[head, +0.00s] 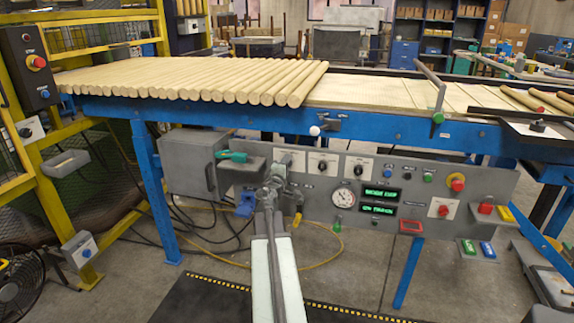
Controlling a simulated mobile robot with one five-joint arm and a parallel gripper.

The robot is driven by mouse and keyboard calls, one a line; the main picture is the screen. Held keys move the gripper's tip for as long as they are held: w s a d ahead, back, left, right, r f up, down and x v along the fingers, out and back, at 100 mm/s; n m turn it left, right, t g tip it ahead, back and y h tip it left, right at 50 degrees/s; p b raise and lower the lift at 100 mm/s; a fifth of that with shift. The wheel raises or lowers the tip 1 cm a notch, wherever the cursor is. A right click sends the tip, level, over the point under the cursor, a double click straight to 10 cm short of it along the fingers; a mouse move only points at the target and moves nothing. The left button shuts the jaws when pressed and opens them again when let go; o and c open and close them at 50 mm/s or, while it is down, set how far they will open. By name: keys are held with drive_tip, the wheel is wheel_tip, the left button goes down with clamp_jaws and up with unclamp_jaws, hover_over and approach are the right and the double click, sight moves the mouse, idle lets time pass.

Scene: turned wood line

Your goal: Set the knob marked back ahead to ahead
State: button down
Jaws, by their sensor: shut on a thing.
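My gripper (278,169) reaches up to the left part of the grey control panel (420,185), in front of a pale dial plate (294,157). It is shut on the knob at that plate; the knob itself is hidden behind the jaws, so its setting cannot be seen. To the right, two more plates carry dark knobs, a middle knob (322,166) and a right knob (359,170). The lettering on these plates is too small to read, so I cannot tell which says back ahead.
The panel also holds a round gauge (343,198), two green-lit displays (381,194), a red emergency button (457,183) and a red-framed box (411,226). A small shelf (240,169) with a green-handled tool (232,156) juts out left of my gripper. Wooden rods (200,80) lie above.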

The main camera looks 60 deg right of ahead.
idle(0.6)
drive_tip(key=c, duration=1)
unclamp_jaws()
drive_tip(key=shift+a, duration=0.1)
drive_tip(key=v, duration=0.7)
drive_tip(key=shift+s+a, duration=0.1)
drive_tip(key=shift+a, duration=0.2)
